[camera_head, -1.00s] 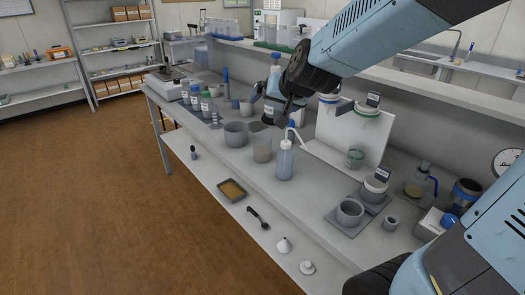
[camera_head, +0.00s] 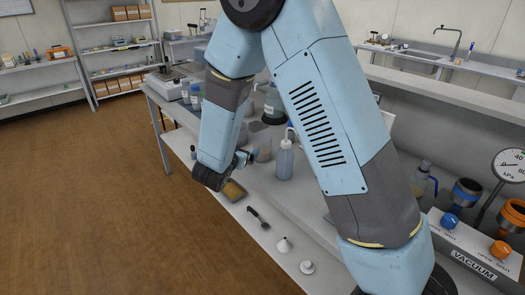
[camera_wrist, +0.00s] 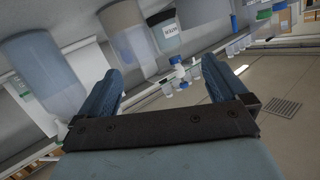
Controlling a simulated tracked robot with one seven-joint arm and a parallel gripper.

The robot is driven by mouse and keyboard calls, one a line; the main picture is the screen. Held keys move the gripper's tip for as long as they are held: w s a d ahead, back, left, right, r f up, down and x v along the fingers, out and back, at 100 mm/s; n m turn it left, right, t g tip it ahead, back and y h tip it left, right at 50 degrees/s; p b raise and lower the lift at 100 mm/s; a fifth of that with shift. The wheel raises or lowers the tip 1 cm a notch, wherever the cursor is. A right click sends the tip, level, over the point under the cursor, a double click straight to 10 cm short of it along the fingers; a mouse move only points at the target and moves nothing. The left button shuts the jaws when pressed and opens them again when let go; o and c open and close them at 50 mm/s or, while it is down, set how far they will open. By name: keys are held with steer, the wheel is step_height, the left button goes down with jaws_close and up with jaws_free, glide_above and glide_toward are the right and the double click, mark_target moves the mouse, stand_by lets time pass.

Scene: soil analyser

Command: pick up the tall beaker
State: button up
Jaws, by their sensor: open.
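The tall beaker (camera_head: 264,149), clear with brownish contents, stands on the bench, partly hidden behind my arm. In the wrist view, a clear cylinder with a brownish part that looks like this beaker (camera_wrist: 126,32) is beyond the left finger. My gripper (camera_head: 246,158) is at the front side of the bench, close to the beaker's left, largely hidden by my wrist. In the wrist view my gripper (camera_wrist: 162,76) has its two blue fingers wide apart, with nothing held between them. I cannot tell whether a finger touches the beaker.
A wash bottle (camera_head: 285,160) stands just right of the beaker; it also fills the left of the wrist view (camera_wrist: 45,75). On the lower shelf are a soil tray (camera_head: 233,191), a scoop (camera_head: 258,217) and a funnel (camera_head: 284,245). A vacuum box (camera_head: 470,250) is at right.

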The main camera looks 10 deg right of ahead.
mark_target(259, 160)
steer(key=s+f+t+h, duration=0.1)
steer(key=s+f+h, duration=0.3)
steer(key=s+f, duration=0.1)
steer(key=x, duration=0.7)
steer(key=shift+w+f, duration=0.15)
steer(key=shift+w, duration=0.3)
steer(key=shift+x, duration=2.65)
steer(key=shift+f, duration=0.2)
steer(key=c, duration=1.3)
steer(key=shift+r, duration=0.2)
